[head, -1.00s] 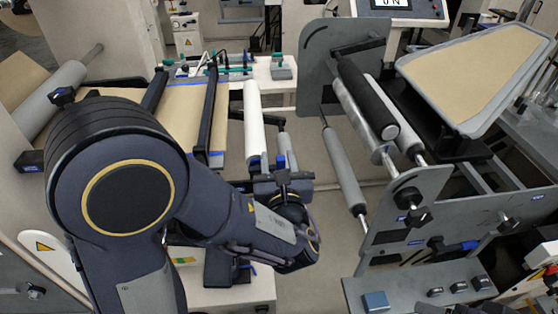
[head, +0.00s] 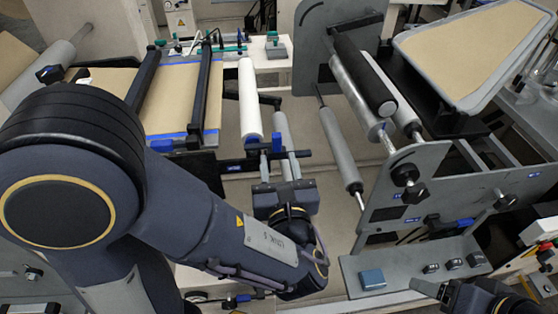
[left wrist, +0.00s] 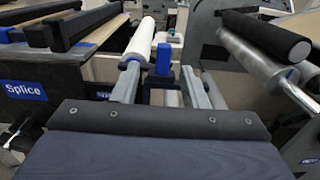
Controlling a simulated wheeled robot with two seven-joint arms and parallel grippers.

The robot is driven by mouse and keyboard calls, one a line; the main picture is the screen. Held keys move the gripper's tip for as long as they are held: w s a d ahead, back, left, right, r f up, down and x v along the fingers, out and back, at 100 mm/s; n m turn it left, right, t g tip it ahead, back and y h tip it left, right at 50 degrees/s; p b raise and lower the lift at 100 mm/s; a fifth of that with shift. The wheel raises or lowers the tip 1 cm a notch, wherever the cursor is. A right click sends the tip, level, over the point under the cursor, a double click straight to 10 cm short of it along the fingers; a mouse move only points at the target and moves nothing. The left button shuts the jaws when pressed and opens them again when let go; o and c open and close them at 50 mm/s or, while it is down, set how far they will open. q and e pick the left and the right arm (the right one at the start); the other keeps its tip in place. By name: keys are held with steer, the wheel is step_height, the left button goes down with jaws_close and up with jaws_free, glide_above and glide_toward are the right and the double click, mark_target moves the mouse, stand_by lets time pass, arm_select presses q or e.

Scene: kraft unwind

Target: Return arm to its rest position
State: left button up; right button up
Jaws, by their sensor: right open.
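My left arm reaches in from the left of the head view, with a large dark shoulder joint at the left edge. Its gripper (head: 280,168) points away over the gap in front of the white roller (head: 250,105). In the left wrist view its two grey fingers (left wrist: 160,88) stand apart, and a blue part shows between them; I see nothing gripped. My right gripper (head: 424,288) is at the bottom right of the head view, only partly in frame, low beside the grey control panel (head: 405,268). It is open and appears empty.
The splice table (head: 180,97) with brown paper lies left of the white roller. Black and metal rollers (head: 362,75) in a grey frame stand at right. A tray of brown sheet (head: 475,50) is at upper right. Some open floor shows between the two frames.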

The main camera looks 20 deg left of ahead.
arm_select(q)
steer(key=s+a+f+n+g, duration=0.5)
steer(key=a+n+g, duration=0.1)
steer(key=a+n, duration=0.15)
steer(key=s+a+f+n+g, duration=0.4)
steer(key=a+n+g, duration=0.3)
steer(key=a, duration=0.1)
steer(key=s+d+f+n+g+h, duration=0.1)
steer(key=s+f+n+g+h, duration=0.1)
steer(key=s+n+h, duration=0.5)
steer(key=d+r+n+t+h, duration=0.3)
steer(key=d+r+n+t, duration=0.1)
steer(key=n, duration=0.7)
steer(key=shift+w+d+r+n+h, duration=0.4)
steer(key=shift+d+r, duration=0.1)
steer(key=shift+d, duration=0.15)
